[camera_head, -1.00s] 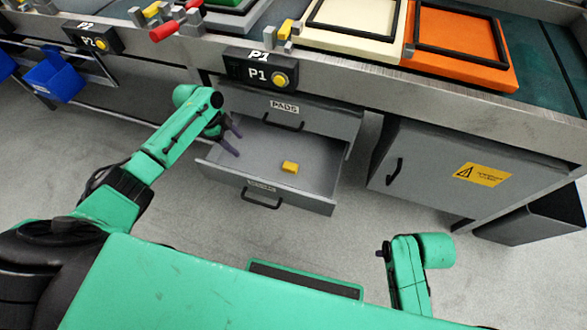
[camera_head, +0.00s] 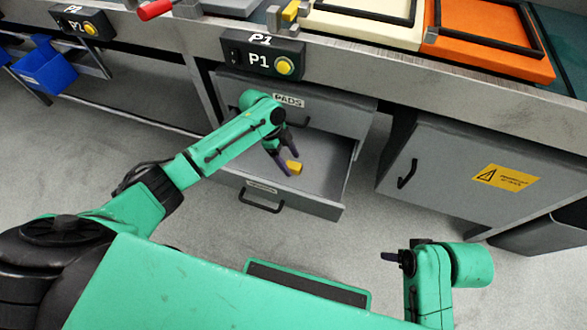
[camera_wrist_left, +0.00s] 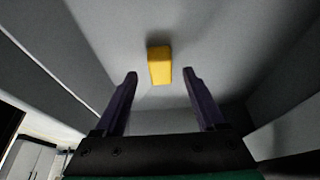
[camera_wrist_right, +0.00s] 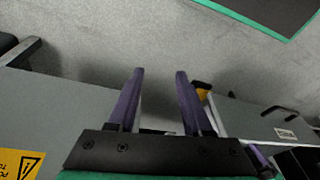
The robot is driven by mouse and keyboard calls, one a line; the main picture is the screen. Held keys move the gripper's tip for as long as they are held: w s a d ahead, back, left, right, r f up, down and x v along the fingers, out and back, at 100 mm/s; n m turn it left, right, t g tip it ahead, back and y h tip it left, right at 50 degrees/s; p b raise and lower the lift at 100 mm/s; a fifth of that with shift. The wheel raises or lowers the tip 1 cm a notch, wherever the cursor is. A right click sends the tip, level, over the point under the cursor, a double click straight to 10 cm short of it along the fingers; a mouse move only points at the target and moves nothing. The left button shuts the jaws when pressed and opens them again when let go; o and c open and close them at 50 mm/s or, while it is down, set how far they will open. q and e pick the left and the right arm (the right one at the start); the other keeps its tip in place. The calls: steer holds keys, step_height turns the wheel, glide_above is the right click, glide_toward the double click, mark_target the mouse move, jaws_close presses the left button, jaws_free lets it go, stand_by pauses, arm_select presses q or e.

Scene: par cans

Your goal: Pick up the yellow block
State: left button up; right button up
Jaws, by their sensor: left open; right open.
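The yellow block (camera_head: 294,167) lies on the floor of the open lower drawer (camera_head: 322,189), toward its right half. My left gripper (camera_head: 285,163) is inside the drawer's opening, open and just left of the block. In the left wrist view the block (camera_wrist_left: 160,65) sits just beyond the two fingertips (camera_wrist_left: 159,76), roughly centred between them, with nothing held. My right gripper (camera_head: 388,256) hangs low at the right, away from the drawer. In the right wrist view its fingers (camera_wrist_right: 159,72) are apart and empty.
A closed drawer marked PADS (camera_head: 290,100) is above the open one, under the bench edge. A grey cabinet (camera_head: 450,165) with a black handle stands at the right. A blue bin (camera_head: 48,67) is at the far left. Grey floor is clear in front.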

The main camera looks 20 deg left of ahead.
arm_select(q)
steer(key=shift+x, duration=0.85)
steer(key=shift+w+a, duration=0.1)
jaws_close()
steer(key=shift+r, duration=0.1)
